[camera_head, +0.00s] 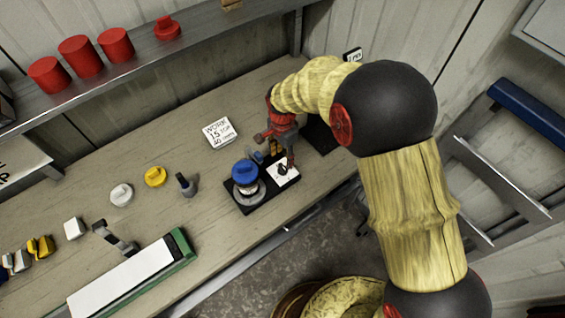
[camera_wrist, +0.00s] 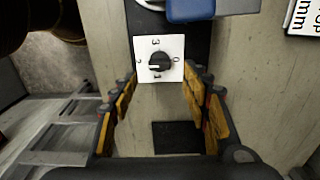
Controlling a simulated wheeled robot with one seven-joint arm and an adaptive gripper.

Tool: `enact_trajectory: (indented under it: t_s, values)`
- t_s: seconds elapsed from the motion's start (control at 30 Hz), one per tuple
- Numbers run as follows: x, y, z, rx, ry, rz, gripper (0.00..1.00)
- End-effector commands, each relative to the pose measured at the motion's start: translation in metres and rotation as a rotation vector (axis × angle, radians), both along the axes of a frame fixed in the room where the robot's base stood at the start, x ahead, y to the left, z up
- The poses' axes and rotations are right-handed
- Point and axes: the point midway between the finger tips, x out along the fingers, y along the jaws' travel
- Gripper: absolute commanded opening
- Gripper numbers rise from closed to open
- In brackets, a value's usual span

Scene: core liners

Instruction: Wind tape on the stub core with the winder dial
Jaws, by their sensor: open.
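The winder dial (camera_wrist: 159,62) is a black round knob on a white square plate marked with digits. It also shows in the head view (camera_head: 283,170). In the wrist view its white pointer mark points left. My gripper (camera_wrist: 161,88) is open and empty, its yellow-padded fingers spread to either side just short of the plate. In the head view my gripper (camera_head: 277,155) hangs close over the dial. On the winder's black base (camera_head: 251,205), beside the dial, a blue-topped piece (camera_head: 245,172) sits over a pale round disc. I cannot tell whether the stub core is under it.
A dark upright tool (camera_head: 186,185), a yellow piece (camera_head: 155,177) and a white piece (camera_head: 121,194) stand left. A green-edged white board (camera_head: 125,280) lies at the front left. Red cylinders (camera_head: 81,56) line the shelf.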

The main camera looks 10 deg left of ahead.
Motion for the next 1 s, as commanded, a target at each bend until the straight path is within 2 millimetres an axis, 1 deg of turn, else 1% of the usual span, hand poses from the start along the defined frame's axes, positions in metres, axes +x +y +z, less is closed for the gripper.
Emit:
enact_trajectory:
  t_s: [0.03, 0.1, 0.2, 0.3, 0.47, 1.0]
  values:
    - [0.001, 0.001, 0.011, 0.002, -0.003, 0.0, 0.47]
    - [0.0, 0.0, 0.022, 0.001, -0.002, 0.0, 0.47]
    - [0.0, 0.0, 0.035, 0.002, -0.001, 0.0, 0.47]
    - [0.0, 0.0, 0.043, 0.001, -0.001, 0.0, 0.47]
    - [0.0, 0.0, 0.047, -0.001, 0.001, 0.0, 0.47]
    - [0.0, 0.0, 0.047, 0.0, 0.0, 0.02, 0.47]
